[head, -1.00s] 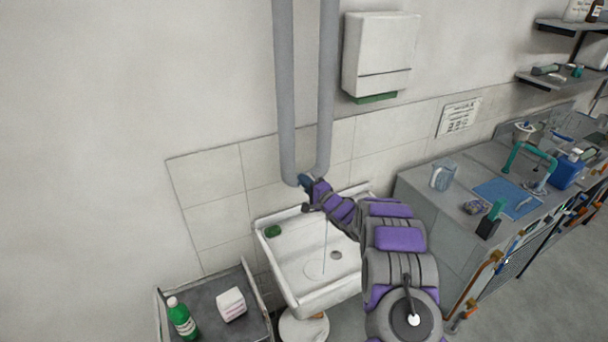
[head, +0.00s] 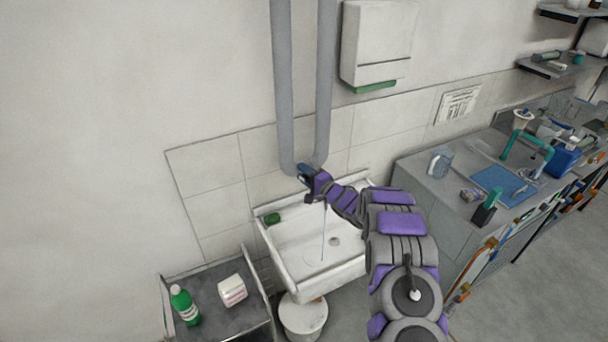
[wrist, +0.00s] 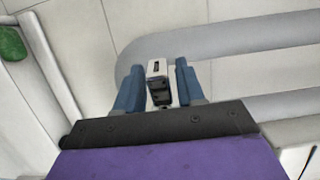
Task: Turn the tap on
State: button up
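A white sink (head: 283,262) hangs on the wall in the head view. My gripper (head: 306,172) is above its back edge, in front of the bend of the grey pipe. In the wrist view my gripper (wrist: 159,84) has its two blue fingers apart. A small white and black tap part (wrist: 158,82) stands between them, with narrow gaps on both sides. The rest of the tap is hidden behind my gripper in the head view. A thin bluish stream of water (head: 323,235) falls below my gripper into the basin.
A green soap (head: 273,219) lies on the sink's left rim. A grey trolley (head: 215,318) with a green bottle (head: 185,305) and a white box (head: 232,290) stands to the left. A dispenser (head: 377,42) hangs above right. A cluttered counter (head: 425,178) is at the right.

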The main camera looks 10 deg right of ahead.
jog(key=v, duration=1.7)
jog(key=shift+s, duration=0.2)
jog(key=shift+d, duration=0.15)
jog(key=shift+c, duration=0.3)
